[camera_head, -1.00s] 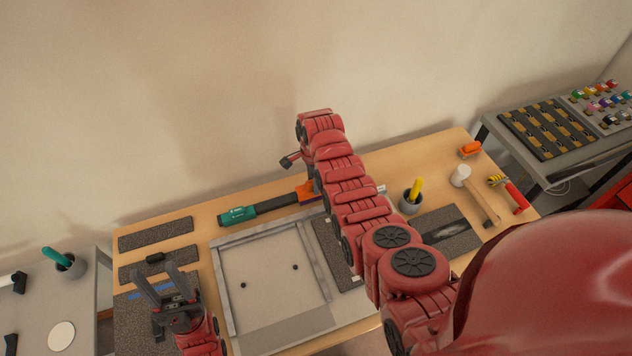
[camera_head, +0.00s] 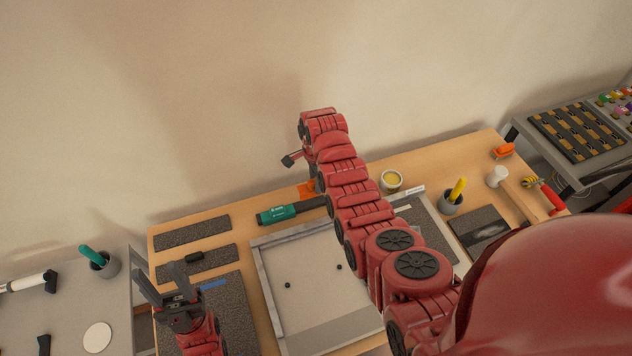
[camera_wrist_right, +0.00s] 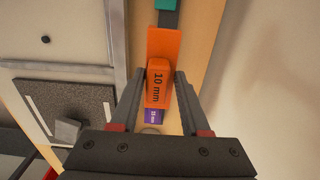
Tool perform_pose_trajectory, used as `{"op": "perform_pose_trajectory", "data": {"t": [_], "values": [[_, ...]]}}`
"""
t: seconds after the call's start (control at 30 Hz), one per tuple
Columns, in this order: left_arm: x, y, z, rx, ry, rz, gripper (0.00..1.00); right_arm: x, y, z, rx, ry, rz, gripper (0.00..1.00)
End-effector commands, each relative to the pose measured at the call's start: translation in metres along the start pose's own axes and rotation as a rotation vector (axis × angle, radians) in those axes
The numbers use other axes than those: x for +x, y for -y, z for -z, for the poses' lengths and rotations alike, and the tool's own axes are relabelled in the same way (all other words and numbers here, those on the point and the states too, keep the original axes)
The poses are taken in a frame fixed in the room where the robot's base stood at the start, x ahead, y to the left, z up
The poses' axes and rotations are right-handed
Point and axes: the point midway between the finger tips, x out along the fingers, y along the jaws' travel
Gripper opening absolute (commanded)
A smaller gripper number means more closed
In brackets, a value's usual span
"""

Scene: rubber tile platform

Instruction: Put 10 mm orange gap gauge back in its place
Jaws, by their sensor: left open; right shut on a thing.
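The orange gap gauge marked "10 mm" (camera_wrist_right: 163,45) is between the fingers of my right gripper (camera_wrist_right: 160,82), which is shut on its raised grip. A small orange part of the gauge (camera_head: 306,189) shows beside my right arm in the head view; my arm hides the rest and the gripper there. A green gauge (camera_head: 277,214) with a dark body lies in line with the orange one; its end (camera_wrist_right: 166,5) shows in the wrist view. A purple-labelled piece (camera_wrist_right: 153,116) is on the other side. My left gripper (camera_head: 160,282) is open and empty at the table's left.
A framed light panel (camera_head: 300,265) takes up the middle of the wooden table. Dark foam pads (camera_head: 192,234) lie at left. A cup with a yellow handle (camera_head: 451,201), a round yellow-filled pot (camera_head: 391,181), a mallet (camera_head: 497,176) and an orange item (camera_head: 503,151) stand at right.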

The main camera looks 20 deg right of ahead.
Motion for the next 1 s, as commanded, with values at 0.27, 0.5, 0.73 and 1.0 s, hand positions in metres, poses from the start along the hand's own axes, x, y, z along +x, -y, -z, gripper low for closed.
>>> {"op": "perform_pose_trajectory", "data": {"t": [0.27,0.5,0.73,1.0], "values": [[-0.022,-0.001,-0.004,0.000,0.000,0.000,0.50,0.030,-0.001,0.000,0.000,0.000,-0.004,0.00],[-0.042,-0.002,-0.007,0.000,0.000,0.000,0.50,0.056,-0.001,0.000,0.000,0.000,-0.002,0.00],[-0.058,-0.003,-0.010,0.000,0.000,0.000,0.50,0.078,-0.001,0.000,0.000,0.000,-0.003,0.00],[-0.061,-0.003,-0.010,0.000,0.000,0.000,0.50,0.083,-0.001,0.000,0.000,0.000,-0.003,0.00]]}}
